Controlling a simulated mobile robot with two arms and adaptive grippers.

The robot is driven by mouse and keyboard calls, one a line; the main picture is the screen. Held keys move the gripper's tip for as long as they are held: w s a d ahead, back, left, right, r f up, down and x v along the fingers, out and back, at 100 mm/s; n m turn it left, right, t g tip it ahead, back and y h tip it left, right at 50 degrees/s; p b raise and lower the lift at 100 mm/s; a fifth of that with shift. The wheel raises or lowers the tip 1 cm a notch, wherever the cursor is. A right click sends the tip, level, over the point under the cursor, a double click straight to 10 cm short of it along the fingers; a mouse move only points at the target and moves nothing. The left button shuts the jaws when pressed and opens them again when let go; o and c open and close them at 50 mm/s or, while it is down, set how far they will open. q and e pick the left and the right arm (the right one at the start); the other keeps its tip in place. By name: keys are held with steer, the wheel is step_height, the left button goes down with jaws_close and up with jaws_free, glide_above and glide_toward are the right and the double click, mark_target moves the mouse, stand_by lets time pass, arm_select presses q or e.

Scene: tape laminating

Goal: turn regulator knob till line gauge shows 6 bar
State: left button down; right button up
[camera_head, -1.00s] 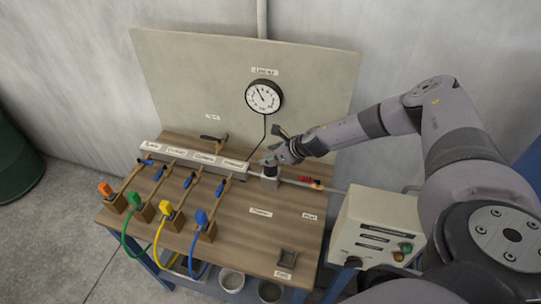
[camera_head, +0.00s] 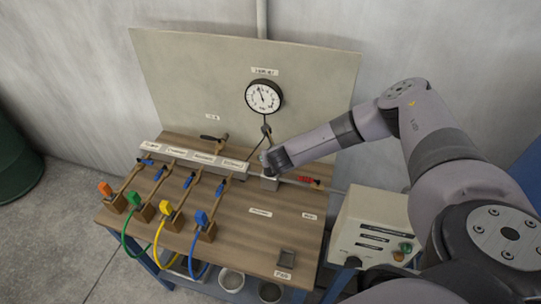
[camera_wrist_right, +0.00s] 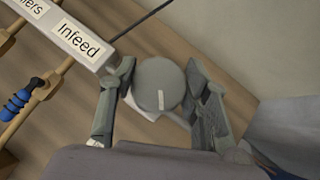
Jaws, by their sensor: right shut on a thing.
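The line gauge (camera_head: 263,97) is a round white dial with a black rim on the back panel. Its needle points up and slightly left; the numbers are too small to read. The regulator knob (camera_wrist_right: 159,84) is a round grey cap with a pale mark, seen from above in the right wrist view. My right gripper (camera_wrist_right: 157,98) is shut on the knob, one finger on each side. My left gripper is not in view.
A labelled manifold (camera_head: 195,158) with several blue-handled valves lies left of the regulator. A red-handled valve (camera_head: 309,181) is on the pipe to its right. A control box (camera_head: 376,229) stands at the bench's right. The front right bench top is mostly clear.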

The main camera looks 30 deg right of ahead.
steer(key=m+g+h, duration=0.1)
steer(key=m+h, duration=0.1)
steer(key=m, duration=0.1)
steer(key=m+g+h, duration=0.1)
steer(key=m+g, duration=0.1)
steer(key=m, duration=0.1)
steer(key=shift+h, duration=0.4)
steer(key=shift+r+m+g+h, duration=0.1)
steer(key=shift+m+g+h, duration=0.4)
steer(key=shift+m+g, duration=0.95)
steer(key=shift+w+m+t, duration=0.1)
steer(key=shift+m+t, duration=0.25)
steer(key=shift+m, duration=0.1)
steer(key=o, duration=1.2)
steer(key=shift+a, duration=0.15)
steer(key=v, duration=1.1)
steer(key=shift+a+r, duration=0.25)
steer(key=shift+r, duration=0.05)
